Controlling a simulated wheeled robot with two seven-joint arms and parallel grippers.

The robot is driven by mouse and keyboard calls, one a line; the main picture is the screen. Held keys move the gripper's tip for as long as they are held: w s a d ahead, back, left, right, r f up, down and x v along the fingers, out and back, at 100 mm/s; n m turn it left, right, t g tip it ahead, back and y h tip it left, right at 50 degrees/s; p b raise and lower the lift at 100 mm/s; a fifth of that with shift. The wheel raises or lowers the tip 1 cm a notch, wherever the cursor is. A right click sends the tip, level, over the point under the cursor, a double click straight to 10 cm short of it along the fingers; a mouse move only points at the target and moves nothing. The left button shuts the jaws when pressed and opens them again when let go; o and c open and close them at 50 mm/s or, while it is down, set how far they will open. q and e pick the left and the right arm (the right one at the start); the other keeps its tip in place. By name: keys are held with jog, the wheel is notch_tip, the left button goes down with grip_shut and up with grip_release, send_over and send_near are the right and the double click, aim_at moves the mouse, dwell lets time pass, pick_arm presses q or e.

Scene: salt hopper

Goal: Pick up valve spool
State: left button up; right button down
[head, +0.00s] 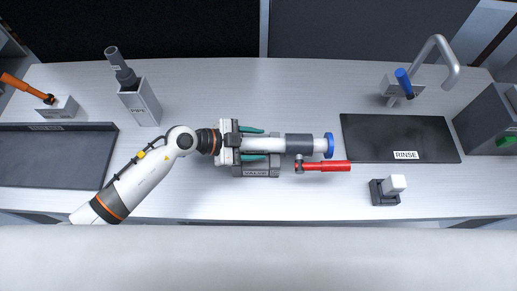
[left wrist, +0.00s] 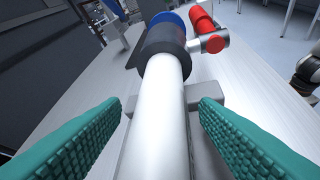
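The valve spool (head: 299,144) looks like a white cylinder with a dark grey sleeve and a blue end cap (head: 329,145), lying level on a grey labelled holder (head: 262,171). A red-handled lever (head: 325,166) joins it at the sleeve. My left gripper (head: 265,143) reaches over its left part, with green fingers on either side. In the left wrist view the white cylinder (left wrist: 160,115) runs between the fingertips of the left gripper (left wrist: 160,103). Gaps show on both sides, so the fingers are open and apart from it.
A dark mat labelled RINSE (head: 390,138) lies to the right below a tap (head: 440,65). A small block with a white top (head: 396,184) stands near the front. A grey canister (head: 141,102) stands at back left. A dark tray (head: 50,160) lies far left.

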pick_arm(q)
grip_shut()
jog(key=shift+r, duration=0.2)
